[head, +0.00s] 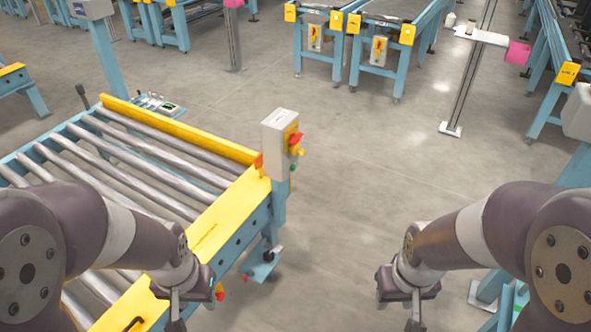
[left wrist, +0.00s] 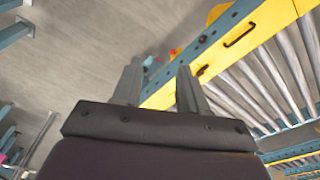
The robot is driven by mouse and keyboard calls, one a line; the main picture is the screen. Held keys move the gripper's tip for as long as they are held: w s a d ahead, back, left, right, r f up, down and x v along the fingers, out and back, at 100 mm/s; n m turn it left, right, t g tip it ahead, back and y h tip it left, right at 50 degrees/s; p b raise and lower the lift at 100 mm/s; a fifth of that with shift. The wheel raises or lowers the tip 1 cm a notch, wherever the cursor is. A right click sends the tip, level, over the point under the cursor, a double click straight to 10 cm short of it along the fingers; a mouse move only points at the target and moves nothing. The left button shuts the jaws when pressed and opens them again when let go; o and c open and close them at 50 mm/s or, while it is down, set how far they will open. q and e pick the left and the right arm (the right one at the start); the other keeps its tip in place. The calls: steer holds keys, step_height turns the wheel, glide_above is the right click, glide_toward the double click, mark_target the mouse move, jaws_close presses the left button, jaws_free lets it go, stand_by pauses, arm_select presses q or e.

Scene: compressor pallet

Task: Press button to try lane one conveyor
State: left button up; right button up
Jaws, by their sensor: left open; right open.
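A roller conveyor with a yellow edge (head: 218,212) and blue frame stands at the left in the head view. My left gripper (head: 174,318) is low beside the conveyor's yellow end, apart from the box. In the left wrist view its two fingers (left wrist: 158,88) are apart and empty, with the conveyor's yellow edge (left wrist: 225,52) beyond them. My right gripper (head: 415,318) is open and empty over the floor at the right.
Open concrete floor (head: 370,165) lies between the arms and beyond. More conveyors (head: 370,30) with yellow end plates stand at the back. A post with a pink-ended scanner (head: 517,53) stands back right, and blue framework is at the right edge.

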arm_select(q)
steer(key=shift+s+a, duration=0.25)
steer(key=shift+s, duration=0.15)
steer(key=c, duration=0.5)
jaws_close()
steer(key=shift+w+d, duration=0.1)
steer(key=shift+w, duration=0.05)
stand_by(0.6)
